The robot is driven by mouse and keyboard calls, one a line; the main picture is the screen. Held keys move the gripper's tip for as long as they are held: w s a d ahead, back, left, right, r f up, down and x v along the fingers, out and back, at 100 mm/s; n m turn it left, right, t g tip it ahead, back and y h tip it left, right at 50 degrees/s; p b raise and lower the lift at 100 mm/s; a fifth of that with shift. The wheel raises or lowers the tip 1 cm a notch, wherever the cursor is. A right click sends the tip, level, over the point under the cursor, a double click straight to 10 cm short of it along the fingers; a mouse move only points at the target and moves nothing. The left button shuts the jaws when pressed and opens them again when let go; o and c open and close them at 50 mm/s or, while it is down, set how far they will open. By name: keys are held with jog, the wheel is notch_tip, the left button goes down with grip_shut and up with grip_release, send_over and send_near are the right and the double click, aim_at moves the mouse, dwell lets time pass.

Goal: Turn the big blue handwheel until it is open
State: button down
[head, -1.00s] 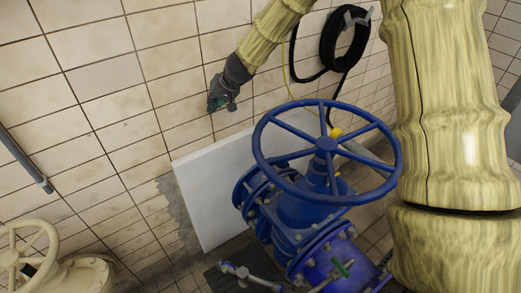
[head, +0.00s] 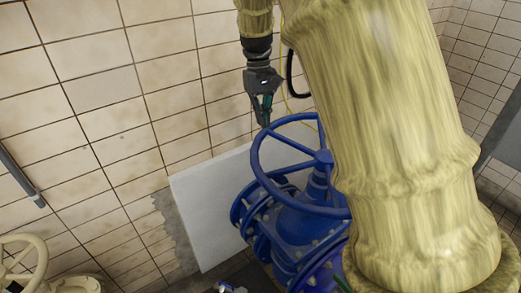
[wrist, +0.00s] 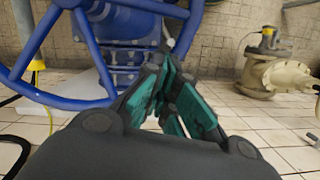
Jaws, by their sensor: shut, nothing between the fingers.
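The big blue handwheel (head: 258,160) sits on top of a blue flanged valve (head: 300,225). My arm covers the wheel's right part in the head view. My gripper (head: 266,122) points down at the wheel's far left rim, with its tips close to the rim. Whether they touch it, I cannot tell. In the wrist view my gripper (wrist: 170,100) has its teal finger pads together with nothing between them. The handwheel (wrist: 60,98) fills the left of that view, its rim and spokes beside and beyond the fingers.
A white panel (head: 212,215) leans on the tiled wall behind the valve. A cream handwheel (head: 22,262) stands at the lower left; a cream valve or pump (wrist: 270,72) shows at the right in the wrist view. Black hose hangs behind my arm. Tiled floor (wrist: 270,130) is open at the right.

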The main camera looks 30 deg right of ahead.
jog(key=s+p+x, duration=0.1)
jog(key=p+x, duration=0.1)
jog(key=x, duration=0.4)
jog(key=s+p+x, duration=0.1)
jog(key=p+x, duration=0.2)
jog(key=x, duration=0.3)
jog(key=shift+s+a, duration=0.3)
jog(key=shift+s, duration=0.15)
jog(key=shift+r, duration=0.15)
